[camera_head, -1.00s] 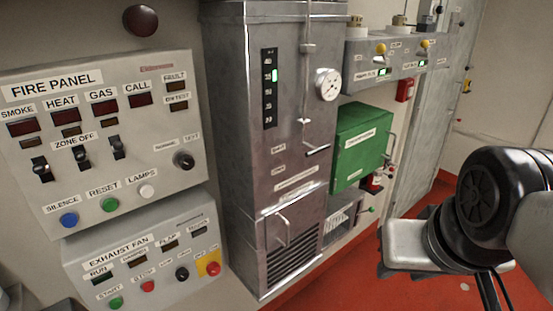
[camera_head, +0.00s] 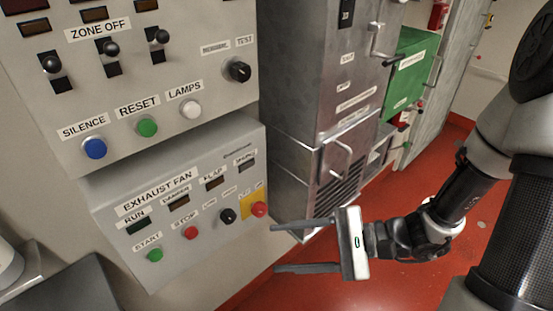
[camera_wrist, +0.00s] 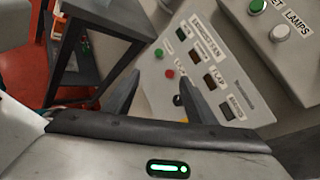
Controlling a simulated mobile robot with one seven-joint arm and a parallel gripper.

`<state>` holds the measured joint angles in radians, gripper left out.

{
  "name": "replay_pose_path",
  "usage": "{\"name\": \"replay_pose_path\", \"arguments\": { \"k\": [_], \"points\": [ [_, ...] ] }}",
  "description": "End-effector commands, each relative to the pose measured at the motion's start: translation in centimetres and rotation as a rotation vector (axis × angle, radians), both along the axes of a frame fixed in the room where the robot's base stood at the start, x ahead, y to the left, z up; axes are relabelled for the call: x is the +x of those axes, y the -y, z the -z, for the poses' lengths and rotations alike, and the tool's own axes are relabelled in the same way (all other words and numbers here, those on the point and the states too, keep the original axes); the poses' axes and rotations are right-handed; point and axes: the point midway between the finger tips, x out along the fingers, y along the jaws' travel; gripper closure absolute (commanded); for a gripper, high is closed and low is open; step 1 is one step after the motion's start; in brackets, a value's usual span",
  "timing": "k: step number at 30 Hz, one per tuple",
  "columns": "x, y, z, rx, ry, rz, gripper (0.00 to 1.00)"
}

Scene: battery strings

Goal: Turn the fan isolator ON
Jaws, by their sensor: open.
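The exhaust fan panel (camera_head: 186,218) is a grey sloped box at the lower left in the head view. At its right end a red knob on a yellow plate (camera_head: 259,209) appears to be the fan isolator; its exact setting cannot be read. A black selector knob (camera_head: 227,216) is just left of it. My gripper (camera_head: 274,248) is open and empty, in front of and slightly below the red knob, fingers pointing left, apart from the panel. In the wrist view my gripper (camera_wrist: 159,79) faces the fan panel (camera_wrist: 214,60); the isolator appears hidden behind a finger or the gripper body.
The fire panel (camera_head: 190,70) with its switches stands just above the fan panel. A metal cabinet with a handle (camera_head: 337,160) is close on the right of it. A green box (camera_head: 409,70) is farther back. Red floor (camera_head: 330,285) is open below my gripper.

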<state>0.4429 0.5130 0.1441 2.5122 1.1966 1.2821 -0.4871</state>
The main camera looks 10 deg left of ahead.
Motion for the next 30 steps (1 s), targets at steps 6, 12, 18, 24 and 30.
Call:
{"name": "replay_pose_path", "arguments": {
  "k": [6, 12, 18, 24, 30],
  "points": [
    [5.7, 1.7, 8.5, 0.294, -0.205, 0.445, 0.49],
    [8.1, 4.0, 13.7, 0.39, -0.298, 0.711, 0.49],
    [9.1, 4.3, 15.1, 0.406, -0.32, 0.786, 0.49],
    [11.1, 1.8, 15.0, 0.406, -0.319, 0.78, 0.49],
    [14.1, -1.5, 15.1, 0.406, -0.318, 0.779, 0.49]
  ]
}}
